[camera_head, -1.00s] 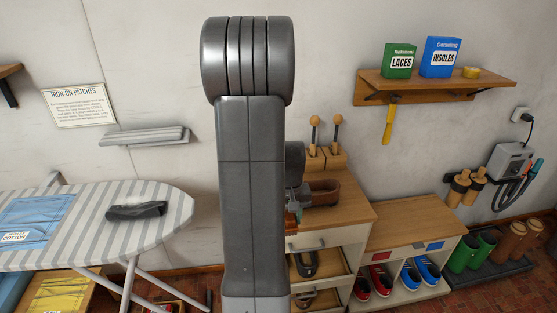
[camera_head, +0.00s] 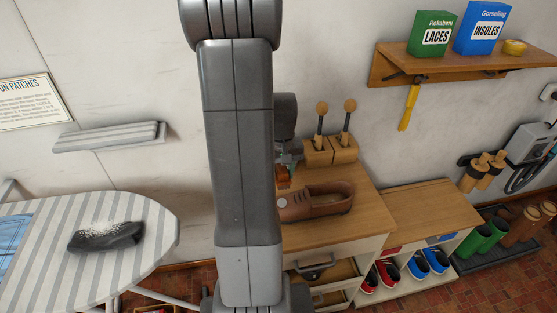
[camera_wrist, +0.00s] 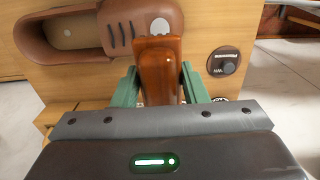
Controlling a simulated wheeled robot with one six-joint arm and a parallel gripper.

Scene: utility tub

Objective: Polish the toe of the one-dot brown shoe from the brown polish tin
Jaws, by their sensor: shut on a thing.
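The brown shoe (camera_head: 312,206) lies on the wooden cabinet top; it also shows in the wrist view (camera_wrist: 92,38), with lacing slits and a single pale dot inside its opening. A pale round patch (camera_wrist: 159,25) is on its toe. My gripper (camera_wrist: 158,88) is shut on an orange-brown wooden brush handle (camera_wrist: 160,68), whose far end is at the toe beside the patch. I cannot tell whether it touches; its working end is hidden. The polish tin (camera_wrist: 224,60), dark and round with a label, sits right of the toe. In the head view my arm hides the tin.
Two round-knobbed tools stand in a wooden block (camera_head: 331,150) behind the shoe. The striped ironing board (camera_head: 50,260) bears a dark object (camera_head: 105,237) with white specks, on the left. A lower shoe rack (camera_head: 425,215) stands right. A wall shelf (camera_head: 445,66) holds boxes.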

